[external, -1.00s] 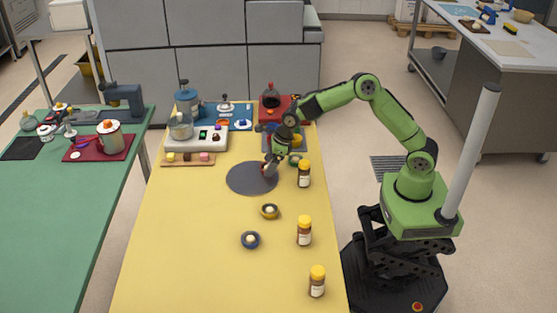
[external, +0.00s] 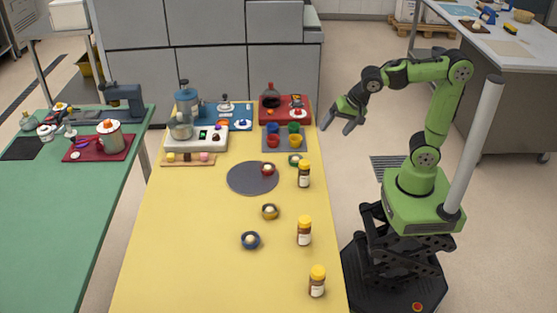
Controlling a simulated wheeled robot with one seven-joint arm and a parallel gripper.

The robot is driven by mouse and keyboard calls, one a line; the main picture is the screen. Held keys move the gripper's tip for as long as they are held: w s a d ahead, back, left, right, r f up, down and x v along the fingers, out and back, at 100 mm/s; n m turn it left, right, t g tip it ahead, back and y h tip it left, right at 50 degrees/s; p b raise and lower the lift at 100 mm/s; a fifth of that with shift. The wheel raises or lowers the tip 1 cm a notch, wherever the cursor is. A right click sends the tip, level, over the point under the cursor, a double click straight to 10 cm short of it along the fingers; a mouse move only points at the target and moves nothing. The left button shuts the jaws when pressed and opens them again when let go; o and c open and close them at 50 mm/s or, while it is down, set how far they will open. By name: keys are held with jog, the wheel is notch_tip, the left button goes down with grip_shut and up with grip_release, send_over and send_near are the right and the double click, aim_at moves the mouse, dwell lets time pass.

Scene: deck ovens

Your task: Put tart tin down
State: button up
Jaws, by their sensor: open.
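A small red tart tin (external: 267,169) with a pale filling rests on the upper right part of the round grey mat (external: 246,181) on the yellow table. Similar small tins stand apart from it: a green one (external: 295,159) near the right edge, a brownish-yellow one (external: 269,212) and a blue one (external: 250,240) nearer the front. My gripper (external: 339,126) is open and empty, raised off the table's right edge and clear of all the tins.
Several yellow-capped jars (external: 304,175) line the table's right side. A grey tray (external: 268,149) with coloured cups, a red tray (external: 273,117), a white appliance (external: 211,146) and a wooden board (external: 178,163) fill the far end. The table's left front is clear.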

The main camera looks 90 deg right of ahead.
jog(key=s+a+f+n+y, duration=0.1)
jog(key=s+f+n+y, duration=0.1)
jog(key=s+n, duration=1.3)
jog(key=shift+s+a+f+n+t, duration=0.2)
jog(key=shift+a+n+t, duration=0.1)
jog(key=shift+n+t, duration=0.1)
jog(key=shift+o, duration=0.4)
notch_tip(320, 180, up, 10)
jog(key=p, duration=0.9)
jog(key=shift+w+p, duration=0.15)
jog(key=shift+p, duration=0.2)
jog(key=shift+f+b, duration=0.35)
jog(key=shift+f, duration=0.1)
